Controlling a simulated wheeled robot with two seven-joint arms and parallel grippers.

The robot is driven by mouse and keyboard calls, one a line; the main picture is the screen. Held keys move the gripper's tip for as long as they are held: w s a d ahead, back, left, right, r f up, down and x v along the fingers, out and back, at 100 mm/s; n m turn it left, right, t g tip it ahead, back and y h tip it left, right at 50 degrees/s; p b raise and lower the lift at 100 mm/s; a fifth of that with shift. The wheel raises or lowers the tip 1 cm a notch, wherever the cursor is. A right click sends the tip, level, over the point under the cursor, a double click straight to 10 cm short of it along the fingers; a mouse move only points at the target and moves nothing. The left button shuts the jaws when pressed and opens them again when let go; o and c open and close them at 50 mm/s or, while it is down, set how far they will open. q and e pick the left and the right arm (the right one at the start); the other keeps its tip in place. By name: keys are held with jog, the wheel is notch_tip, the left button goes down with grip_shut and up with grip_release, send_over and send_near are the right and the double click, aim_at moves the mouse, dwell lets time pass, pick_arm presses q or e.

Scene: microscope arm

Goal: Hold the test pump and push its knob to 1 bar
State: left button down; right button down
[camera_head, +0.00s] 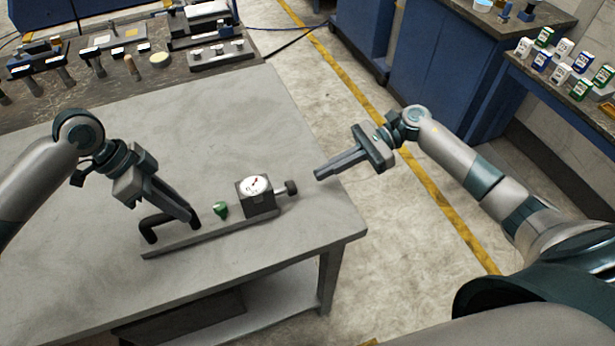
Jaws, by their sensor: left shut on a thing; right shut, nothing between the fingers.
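The test pump (210,234) lies on the grey table near its right front corner. It has a long flat base, a black handle (149,229) at the left, a small green part, and a block with a round white dial (255,185). The dial reading is too small to tell. A dark knob (291,187) sticks out of the block's right side.
The table (120,290) is clear around the pump. A dark bench (205,75) with several tools stands at the back left. Blue cabinets (440,60) and a shelf of small boxes (561,60) stand at the right, across open floor with a yellow line.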

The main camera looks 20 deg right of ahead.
pick_arm(q)
jog(key=shift+r, duration=0.1)
pick_arm(e)
jog(key=v, duration=0.6)
dwell(1.2)
pick_arm(q)
jog(key=c, duration=1.5)
grip_release()
jog(key=shift+c, duration=0.2)
jog(key=shift+a, duration=0.1)
jog(key=v, duration=1.2)
jog(key=shift+s, duration=0.1)
pick_arm(e)
jog(key=shift+s, duration=0.1)
